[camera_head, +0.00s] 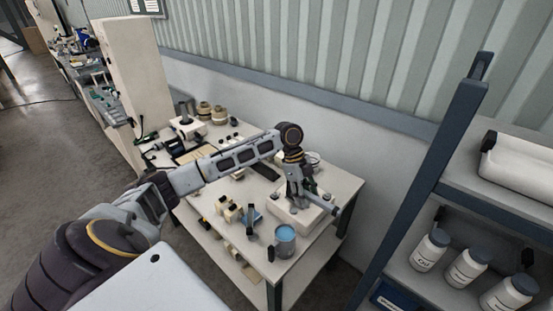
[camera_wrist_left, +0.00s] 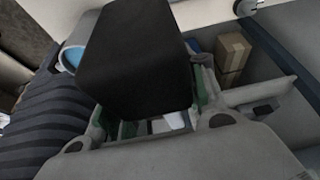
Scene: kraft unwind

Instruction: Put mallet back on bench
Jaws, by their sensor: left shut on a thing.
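The bench (camera_head: 345,184) is a light-topped table in the middle of the head view. My left gripper (camera_head: 301,196) is over its right end, above a pale box-like thing, pointing down. In the left wrist view a large black block, which looks like the mallet's head (camera_wrist_left: 140,60), fills the space in front of my left gripper (camera_wrist_left: 155,112). The green-padded fingers are shut on the mallet; the head hides where they grip. In the head view the mallet is hard to tell apart from the gripper. I cannot tell whether it touches anything below. My right gripper is not in view.
A blue-topped can (camera_head: 285,241) stands at the bench's front edge, with small blocks (camera_head: 229,212) left of it. Spools (camera_head: 211,112) stand at the back. A shelf with white bottles (camera_head: 467,268) is at the right. The wrist view shows cardboard boxes (camera_wrist_left: 233,55).

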